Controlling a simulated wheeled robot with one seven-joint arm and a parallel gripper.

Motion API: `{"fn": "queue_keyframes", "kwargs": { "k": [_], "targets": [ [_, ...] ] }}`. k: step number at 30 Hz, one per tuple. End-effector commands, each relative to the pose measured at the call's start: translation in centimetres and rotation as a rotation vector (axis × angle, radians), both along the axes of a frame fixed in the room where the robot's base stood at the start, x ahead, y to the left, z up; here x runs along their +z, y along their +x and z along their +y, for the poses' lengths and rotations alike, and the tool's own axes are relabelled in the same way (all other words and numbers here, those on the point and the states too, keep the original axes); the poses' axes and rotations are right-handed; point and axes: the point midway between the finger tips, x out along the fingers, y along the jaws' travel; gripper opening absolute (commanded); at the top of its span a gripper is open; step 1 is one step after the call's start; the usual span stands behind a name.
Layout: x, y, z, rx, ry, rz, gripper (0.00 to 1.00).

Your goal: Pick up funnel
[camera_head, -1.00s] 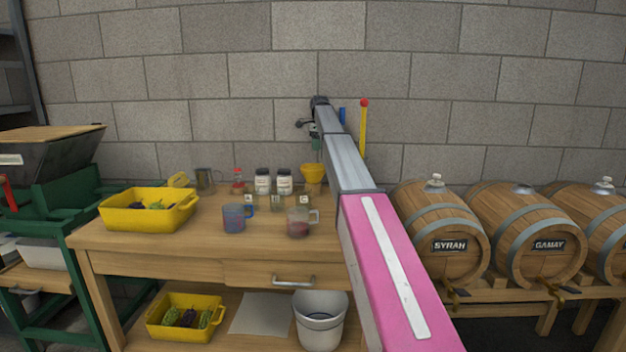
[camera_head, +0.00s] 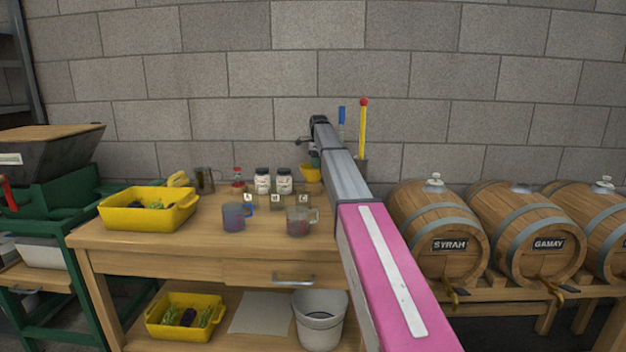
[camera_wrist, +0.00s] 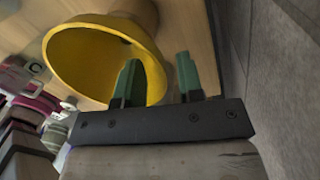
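The yellow funnel (camera_head: 310,173) stands at the back of the wooden table, partly hidden behind my arm in the head view. In the wrist view the funnel (camera_wrist: 88,58) shows its wide open mouth close to my gripper. My gripper (camera_wrist: 160,78) has two green fingers set apart with a gap between them. The left finger overlaps the funnel's rim in the picture; the right finger is beyond it. Whether either finger touches the funnel I cannot tell.
White-labelled jars (camera_head: 262,181) stand left of the funnel. Small lettered containers (camera_head: 276,200) and two measuring cups (camera_head: 236,217) are in front. A holder with upright blue and yellow sticks (camera_head: 363,130) is at right. The block wall (camera_head: 230,90) is close behind.

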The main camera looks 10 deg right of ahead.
Motion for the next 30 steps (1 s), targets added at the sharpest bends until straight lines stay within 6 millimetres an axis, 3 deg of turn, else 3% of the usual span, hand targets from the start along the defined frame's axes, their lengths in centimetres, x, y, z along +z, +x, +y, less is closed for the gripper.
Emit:
{"fn": "queue_keyframes", "kwargs": {
  "k": [1, 3, 30],
  "targets": [
    [0.01, 0.00, 0.00, 0.000, 0.000, 0.000, 0.17],
    [0.01, 0.00, 0.00, 0.000, 0.000, 0.000, 0.00],
    [-0.10, -0.02, -0.01, 0.000, 0.000, 0.000, 0.00]
  ]
}}
